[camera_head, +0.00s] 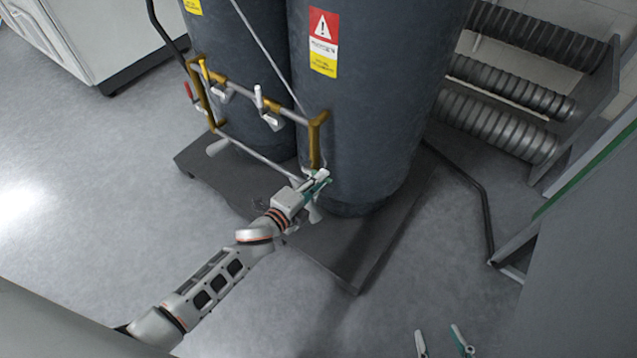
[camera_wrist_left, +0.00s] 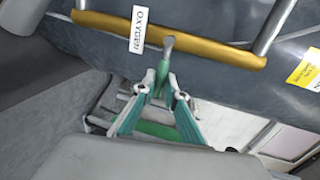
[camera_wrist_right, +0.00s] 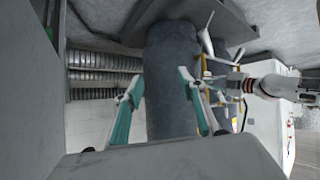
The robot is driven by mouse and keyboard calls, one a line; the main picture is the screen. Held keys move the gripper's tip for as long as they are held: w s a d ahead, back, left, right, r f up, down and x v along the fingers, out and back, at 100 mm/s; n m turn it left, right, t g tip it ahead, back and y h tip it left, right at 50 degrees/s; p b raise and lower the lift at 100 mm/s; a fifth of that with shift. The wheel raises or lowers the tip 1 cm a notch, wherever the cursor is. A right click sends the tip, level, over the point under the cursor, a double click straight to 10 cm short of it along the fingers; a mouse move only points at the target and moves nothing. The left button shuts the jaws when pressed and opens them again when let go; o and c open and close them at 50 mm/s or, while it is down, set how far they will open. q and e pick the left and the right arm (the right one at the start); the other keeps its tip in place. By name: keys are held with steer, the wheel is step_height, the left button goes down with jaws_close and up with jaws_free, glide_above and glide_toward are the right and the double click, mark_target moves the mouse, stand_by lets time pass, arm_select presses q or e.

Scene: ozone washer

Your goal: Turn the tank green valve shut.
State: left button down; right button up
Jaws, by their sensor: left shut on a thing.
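The tank's green valve (camera_wrist_left: 162,80) shows in the left wrist view as a green handle under the gold pipe, between my left fingertips. My left gripper (camera_head: 318,180) is at the lower front of the right-hand tank (camera_head: 370,120), below the gold pipe end, and covers the valve in the head view. In the left wrist view my left gripper (camera_wrist_left: 163,88) is closed in around the handle. My right gripper (camera_head: 443,340) is at the bottom edge of the head view, away from the tanks. In the right wrist view it (camera_wrist_right: 160,82) is open and empty.
A second tank (camera_head: 240,60) stands beside the first on a dark base (camera_head: 355,270). Gold and grey pipes (camera_head: 240,85) with a red handle (camera_head: 189,91) and white handles run across their fronts. Ribbed cylinders (camera_head: 500,120) lie on a rack at right. Left floor is clear.

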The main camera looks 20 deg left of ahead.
arm_select(q)
steer(key=shift+f, duration=0.2)
arm_select(e)
steer(key=shift+a+r, duration=0.25)
steer(key=shift+r, duration=0.1)
arm_select(q)
steer(key=shift+a, duration=0.1)
arm_select(e)
steer(key=shift+f, duration=0.1)
arm_select(q)
steer(key=c, duration=2.2)
jaws_free()
steer(key=shift+o, duration=0.8)
arm_select(e)
steer(key=shift+d+f, duration=0.1)
arm_select(q)
steer(key=shift+r, duration=0.1)
arm_select(e)
steer(key=shift+s+d+f, duration=0.1)
arm_select(q)
steer(key=v, duration=1.2)
